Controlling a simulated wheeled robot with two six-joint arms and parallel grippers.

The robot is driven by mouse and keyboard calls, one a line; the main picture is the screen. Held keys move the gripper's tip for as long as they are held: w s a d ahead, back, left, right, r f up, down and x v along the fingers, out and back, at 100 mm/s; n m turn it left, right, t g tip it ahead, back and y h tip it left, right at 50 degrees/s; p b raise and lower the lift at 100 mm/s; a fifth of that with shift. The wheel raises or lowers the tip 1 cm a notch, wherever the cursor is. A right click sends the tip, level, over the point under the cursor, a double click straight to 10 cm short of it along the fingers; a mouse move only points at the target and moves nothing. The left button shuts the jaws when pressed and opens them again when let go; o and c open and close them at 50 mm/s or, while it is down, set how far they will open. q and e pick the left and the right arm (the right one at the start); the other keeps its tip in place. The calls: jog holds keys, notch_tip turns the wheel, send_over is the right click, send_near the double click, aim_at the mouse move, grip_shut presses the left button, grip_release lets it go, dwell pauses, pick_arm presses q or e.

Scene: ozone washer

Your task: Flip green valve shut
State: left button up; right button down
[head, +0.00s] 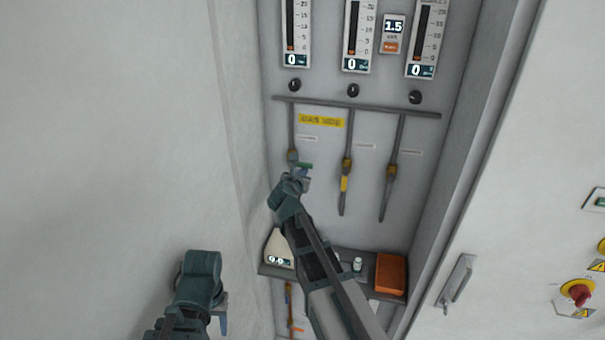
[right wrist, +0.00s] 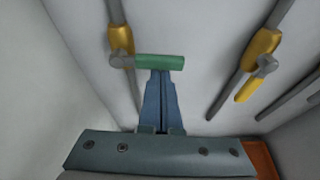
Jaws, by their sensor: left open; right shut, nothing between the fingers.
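The green valve handle (head: 304,165) sticks out to the right from the brass valve body (head: 292,157) on the leftmost pipe, crosswise to that pipe. In the right wrist view the green handle (right wrist: 160,62) lies across the tips of my right gripper (right wrist: 161,74). The right gripper's blue fingers are shut together with nothing between them, just below the handle; whether they touch it I cannot tell. In the head view my right gripper (head: 302,174) is at the valve. My left gripper (head: 222,318) is open and empty at the lower left, well away from the valve.
A middle pipe has a yellow handle (head: 344,184) hanging along it, and a third pipe (head: 391,172) stands to its right. Gauges (head: 357,35) are above. A shelf (head: 323,278) below holds an orange box (head: 390,274) and a small bottle (head: 357,265). Cabinet walls flank the recess.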

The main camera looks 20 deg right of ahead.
notch_tip(320, 180, down, 4)
jog(key=b, duration=0.4)
pick_arm(q)
jog(key=d+p, duration=0.1)
jog(key=p, duration=0.2)
jog(key=shift+f, duration=0.35)
pick_arm(e)
jog(key=v, duration=1)
jog(key=shift+a+f, duration=0.1)
jog(key=shift+a, duration=0.05)
